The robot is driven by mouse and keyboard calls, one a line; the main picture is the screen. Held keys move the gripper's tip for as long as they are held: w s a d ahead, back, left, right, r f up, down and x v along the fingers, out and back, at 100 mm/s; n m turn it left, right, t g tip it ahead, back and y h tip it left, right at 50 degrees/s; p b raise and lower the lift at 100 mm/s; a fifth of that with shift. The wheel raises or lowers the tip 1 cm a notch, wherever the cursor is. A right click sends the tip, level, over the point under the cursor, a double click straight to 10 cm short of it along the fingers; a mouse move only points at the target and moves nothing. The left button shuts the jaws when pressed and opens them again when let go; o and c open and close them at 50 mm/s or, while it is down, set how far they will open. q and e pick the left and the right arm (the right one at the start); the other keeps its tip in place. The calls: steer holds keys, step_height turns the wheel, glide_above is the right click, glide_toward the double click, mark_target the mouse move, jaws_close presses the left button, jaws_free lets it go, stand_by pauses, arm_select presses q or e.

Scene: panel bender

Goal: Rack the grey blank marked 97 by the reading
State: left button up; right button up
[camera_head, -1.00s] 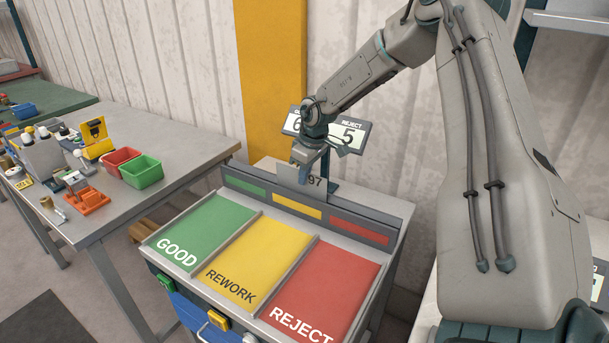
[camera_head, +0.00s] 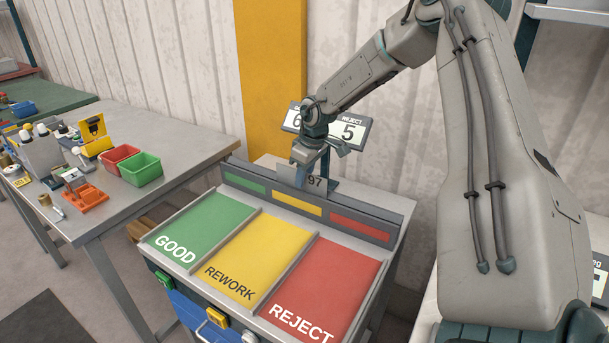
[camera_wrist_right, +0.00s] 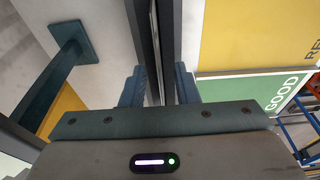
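The grey blank marked 97 (camera_head: 316,182) stands upright behind the yellow section of the stand's label strip (camera_head: 298,206). Its lower part is hidden by the strip. My right gripper (camera_head: 308,178) is directly at the blank's upper edge. In the right wrist view its two fingers (camera_wrist_right: 160,88) are apart, with a thin plate edge (camera_wrist_right: 154,50) between them and a gap showing. The stand has a green GOOD panel (camera_head: 203,229), a yellow REWORK panel (camera_head: 244,260) and a red REJECT panel (camera_head: 327,284). My left gripper is not in view.
A sign behind the gripper reads REJECT 5 (camera_head: 351,132); its left part is partly covered. A workbench (camera_head: 185,150) at left holds a red bin (camera_head: 119,158), a green bin (camera_head: 142,169) and tools. A wall stands close behind.

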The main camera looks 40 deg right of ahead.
steer(key=r, duration=0.3)
steer(key=s+r+b, duration=0.1)
steer(key=r, duration=0.3)
steer(key=s+r+b, duration=0.1)
steer(key=r, duration=0.2)
steer(key=shift+d+r, duration=0.3)
